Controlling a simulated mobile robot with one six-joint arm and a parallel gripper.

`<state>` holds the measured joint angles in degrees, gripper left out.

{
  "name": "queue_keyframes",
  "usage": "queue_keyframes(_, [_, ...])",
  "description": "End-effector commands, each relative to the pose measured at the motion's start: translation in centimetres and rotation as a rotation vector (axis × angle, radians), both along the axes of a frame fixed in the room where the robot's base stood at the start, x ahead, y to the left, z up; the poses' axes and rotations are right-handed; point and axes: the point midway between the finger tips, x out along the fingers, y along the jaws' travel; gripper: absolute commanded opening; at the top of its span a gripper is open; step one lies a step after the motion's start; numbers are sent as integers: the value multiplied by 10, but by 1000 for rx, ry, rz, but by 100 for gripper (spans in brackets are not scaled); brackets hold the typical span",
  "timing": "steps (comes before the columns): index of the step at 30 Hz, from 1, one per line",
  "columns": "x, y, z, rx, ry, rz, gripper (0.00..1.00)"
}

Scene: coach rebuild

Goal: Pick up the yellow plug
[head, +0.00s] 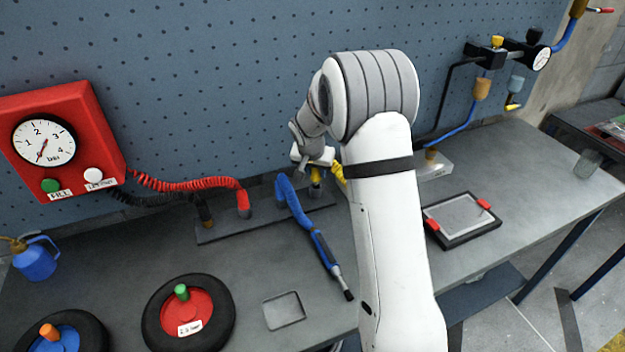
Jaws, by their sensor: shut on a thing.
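The yellow plug (316,176) is at the back of the bench, above the right part of a grey socket strip (225,230). A yellow hose (338,171) runs from it to the right and passes behind my arm. My gripper (315,163) is at the top of the plug, small in the head view and partly hidden by my own arm. It is shut on the yellow plug. I cannot tell whether the plug's lower end is still in the strip or just clear of it.
A red hose plug (243,204) and a black one (205,214) stand on the strip to the left. A blue hose (291,198) with a blue tool (324,249) lies close to my gripper. Two wheels, a shallow tray (284,311) and a framed panel (462,218) occupy the bench.

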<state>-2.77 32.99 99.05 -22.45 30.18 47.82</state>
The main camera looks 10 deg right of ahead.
Motion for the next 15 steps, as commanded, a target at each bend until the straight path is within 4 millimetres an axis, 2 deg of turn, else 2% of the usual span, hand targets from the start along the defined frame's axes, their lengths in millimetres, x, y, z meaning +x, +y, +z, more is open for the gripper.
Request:
queue_keyframes(9, [1, 0, 81, 1, -8, -1, 3])
queue_keyframes(15, [1, 0, 123, 0, -5, -1, 3])
